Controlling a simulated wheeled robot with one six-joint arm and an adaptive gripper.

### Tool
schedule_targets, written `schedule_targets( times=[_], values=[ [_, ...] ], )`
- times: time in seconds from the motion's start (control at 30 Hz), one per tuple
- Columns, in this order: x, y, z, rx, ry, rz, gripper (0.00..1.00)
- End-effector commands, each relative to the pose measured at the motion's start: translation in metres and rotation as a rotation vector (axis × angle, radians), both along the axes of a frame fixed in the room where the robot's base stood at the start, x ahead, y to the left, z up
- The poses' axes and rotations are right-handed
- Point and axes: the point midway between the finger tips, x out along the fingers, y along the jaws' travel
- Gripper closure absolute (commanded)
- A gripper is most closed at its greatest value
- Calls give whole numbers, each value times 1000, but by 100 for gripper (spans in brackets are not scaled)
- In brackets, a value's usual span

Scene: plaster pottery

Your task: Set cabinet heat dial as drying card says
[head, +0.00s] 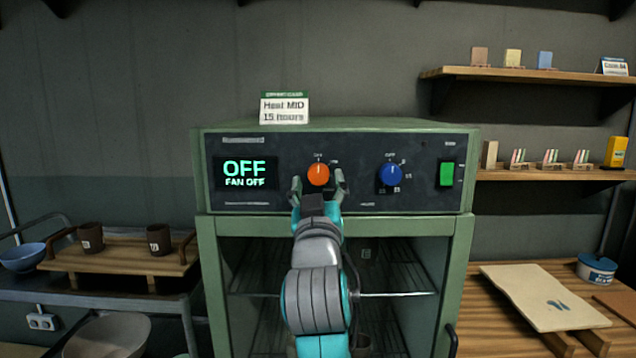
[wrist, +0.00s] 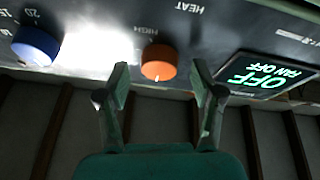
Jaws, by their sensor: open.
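The green drying cabinet (head: 208,240) has a dark control panel (head: 430,190) with an orange heat dial (head: 318,174). In the head view the dial's white mark points up, toward the OFF label. The dial also shows in the wrist view (wrist: 158,63), which looks at the panel upside down. The display (head: 245,173) reads OFF and FAN OFF. The drying card (head: 285,108) on top of the cabinet reads Heat MID, 15 hours. My gripper (head: 318,182) is open, with one finger on each side of the orange dial; contact cannot be told.
A blue dial (head: 391,175) and a green switch (head: 446,174) are to the right on the panel. A tray (head: 120,262) with two brown cups stands left. Shelves hold tiles and small items at right. A wooden bench (head: 490,335) is below them.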

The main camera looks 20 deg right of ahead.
Motion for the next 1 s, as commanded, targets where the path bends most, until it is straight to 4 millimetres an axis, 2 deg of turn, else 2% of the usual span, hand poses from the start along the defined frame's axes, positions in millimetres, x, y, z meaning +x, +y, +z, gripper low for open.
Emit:
schedule_targets(
  times=[0.13, 0.4, 0.47, 0.6, 0.67, 1.0],
  values=[
    [7, -2, 3, 0, -1, 0, 33],
    [8, -2, 3, 0, 0, 0, 33],
    [8, -2, 3, 0, 0, 0, 46],
    [7, -2, 3, 0, 0, 0, 81],
    [7, -2, 3, 0, 0, 0, 93],
    [8, -2, 3, 36, -11, 0, 93]
  ],
)
